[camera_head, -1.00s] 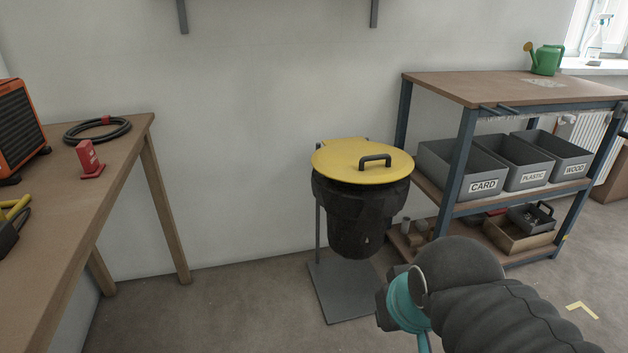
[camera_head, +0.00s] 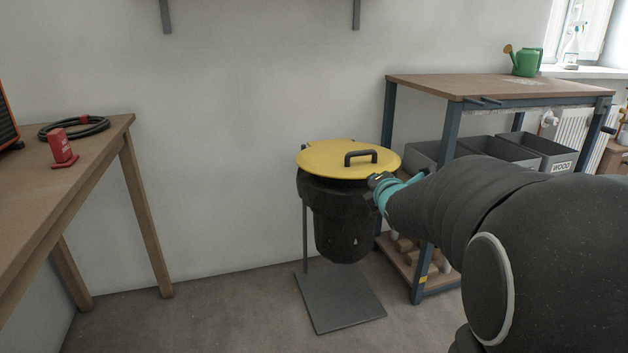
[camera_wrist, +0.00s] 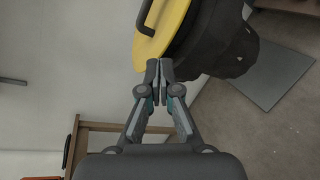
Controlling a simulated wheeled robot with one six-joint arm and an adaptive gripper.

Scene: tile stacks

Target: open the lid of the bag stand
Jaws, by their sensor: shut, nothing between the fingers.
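The bag stand has a round yellow lid (camera_head: 330,160) with a dark handle (camera_head: 374,156) on top. The lid lies flat and closed over a black bag (camera_head: 342,222) on a grey base plate (camera_head: 340,300). My gripper (camera_head: 377,181) is at the lid's right front edge, at about rim height. In the wrist view my gripper (camera_wrist: 160,64) has its fingertips together and empty, at the edge of the yellow lid (camera_wrist: 163,30). The handle (camera_wrist: 146,16) is partly cut off there. I cannot tell whether the fingertips touch the rim.
A wooden table (camera_head: 85,165) with a cable coil (camera_head: 75,128) and a red object (camera_head: 62,149) stands at left. A shelf unit (camera_head: 452,135) with grey bins (camera_head: 545,150) stands right of the stand, partly hidden by my arm. Floor is open between table and stand.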

